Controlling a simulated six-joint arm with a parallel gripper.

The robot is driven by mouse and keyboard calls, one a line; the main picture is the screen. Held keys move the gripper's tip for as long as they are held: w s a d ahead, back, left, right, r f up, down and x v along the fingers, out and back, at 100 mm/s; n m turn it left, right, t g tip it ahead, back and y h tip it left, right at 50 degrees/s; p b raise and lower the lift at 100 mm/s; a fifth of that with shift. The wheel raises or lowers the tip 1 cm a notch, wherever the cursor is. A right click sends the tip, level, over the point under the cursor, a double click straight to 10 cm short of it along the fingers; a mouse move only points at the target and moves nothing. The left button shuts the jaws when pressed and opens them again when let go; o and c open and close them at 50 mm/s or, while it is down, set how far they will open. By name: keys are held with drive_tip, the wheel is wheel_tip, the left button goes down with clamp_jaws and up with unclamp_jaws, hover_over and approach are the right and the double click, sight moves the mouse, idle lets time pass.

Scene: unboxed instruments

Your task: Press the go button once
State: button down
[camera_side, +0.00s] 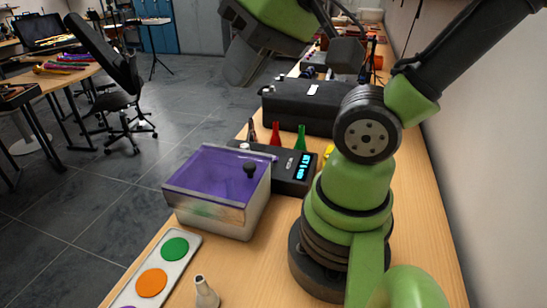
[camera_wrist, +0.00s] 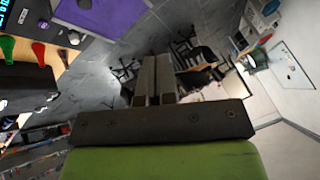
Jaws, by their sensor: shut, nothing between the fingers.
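No control with a readable go label shows. A dark instrument (camera_side: 290,177) with a lit cyan display stands on the bench behind a clear box. A pale round knob or button (camera_side: 244,146) sits at its left end; what looks like the same one shows in the wrist view (camera_wrist: 74,38). A pale panel (camera_side: 196,243) at the front left carries a green disc (camera_side: 175,249), an orange disc (camera_side: 151,282) and a partly cut-off purple one. My gripper (camera_wrist: 155,60) is shut and empty, raised well above the bench. In the side view its dark end hangs at the top, apart from everything.
The clear box (camera_side: 215,213) has a purple lid (camera_side: 212,172) with a black knob. A red bottle (camera_side: 276,135) and a green bottle (camera_side: 301,138) stand behind the instrument, before a black case (camera_side: 300,112). A small pale cone (camera_side: 206,293) stands by the panel.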

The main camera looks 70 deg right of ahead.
drive_tip(key=w+d+f+m+g, duration=0.2)
drive_tip(key=w+d+m+g, duration=0.2)
drive_tip(key=d+m, duration=0.15)
drive_tip(key=m+g+y, duration=0.4)
drive_tip(key=m+y, duration=0.3)
drive_tip(key=m, duration=0.9)
hover_over(274, 159)
wheel_tip(274, 159, down, 13)
drive_tip(key=shift+w+d+f, duration=0.2)
drive_tip(key=shift+w+d, duration=0.15)
drive_tip(key=shift+w, duration=0.05)
drive_tip(key=shift+n, duration=0.25)
drive_tip(key=shift+f, duration=4.4)
drive_tip(key=shift+f, duration=0.1)
drive_tip(key=shift+f, duration=0.3)
